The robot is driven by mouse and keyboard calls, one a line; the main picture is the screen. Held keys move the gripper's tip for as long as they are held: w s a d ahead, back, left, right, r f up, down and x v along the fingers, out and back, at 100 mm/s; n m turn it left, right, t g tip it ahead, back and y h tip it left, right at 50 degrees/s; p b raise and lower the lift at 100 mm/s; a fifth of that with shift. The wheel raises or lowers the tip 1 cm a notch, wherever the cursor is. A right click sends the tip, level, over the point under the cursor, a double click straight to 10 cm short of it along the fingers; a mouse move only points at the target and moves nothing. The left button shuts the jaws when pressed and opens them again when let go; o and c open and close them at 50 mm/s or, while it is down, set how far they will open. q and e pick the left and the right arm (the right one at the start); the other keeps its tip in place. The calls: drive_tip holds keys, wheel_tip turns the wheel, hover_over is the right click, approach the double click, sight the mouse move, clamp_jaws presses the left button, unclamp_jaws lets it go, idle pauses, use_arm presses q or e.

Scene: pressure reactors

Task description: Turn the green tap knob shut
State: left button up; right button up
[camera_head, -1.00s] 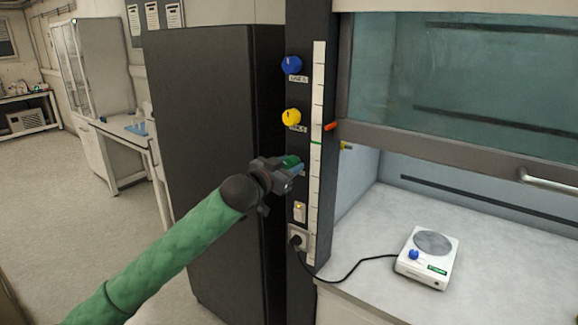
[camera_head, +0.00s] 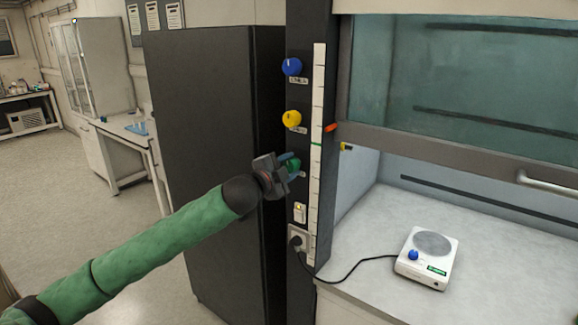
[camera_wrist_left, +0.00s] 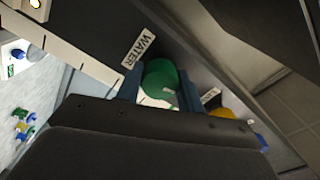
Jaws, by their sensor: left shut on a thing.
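The green tap knob (camera_head: 294,165) is on the dark post of the fume hood, below the yellow and blue knobs. My left gripper (camera_head: 288,164) is at the green knob and shut on it, partly hiding it in the head view. In the left wrist view the green knob (camera_wrist_left: 160,79) sits between the two blue-grey fingers (camera_wrist_left: 160,88), beside a label reading WATER (camera_wrist_left: 139,48). The turn position of the knob is hard to tell. My right gripper is not in view.
The yellow knob (camera_head: 292,118) and blue knob (camera_head: 291,67) are above on the same post. A switch (camera_head: 300,212) and a plugged socket (camera_head: 298,238) are below. A dark cabinet (camera_head: 210,150) stands left of the post. A hotplate (camera_head: 428,258) is on the hood's worktop.

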use_arm(q)
drive_tip(key=shift+m, duration=1.4)
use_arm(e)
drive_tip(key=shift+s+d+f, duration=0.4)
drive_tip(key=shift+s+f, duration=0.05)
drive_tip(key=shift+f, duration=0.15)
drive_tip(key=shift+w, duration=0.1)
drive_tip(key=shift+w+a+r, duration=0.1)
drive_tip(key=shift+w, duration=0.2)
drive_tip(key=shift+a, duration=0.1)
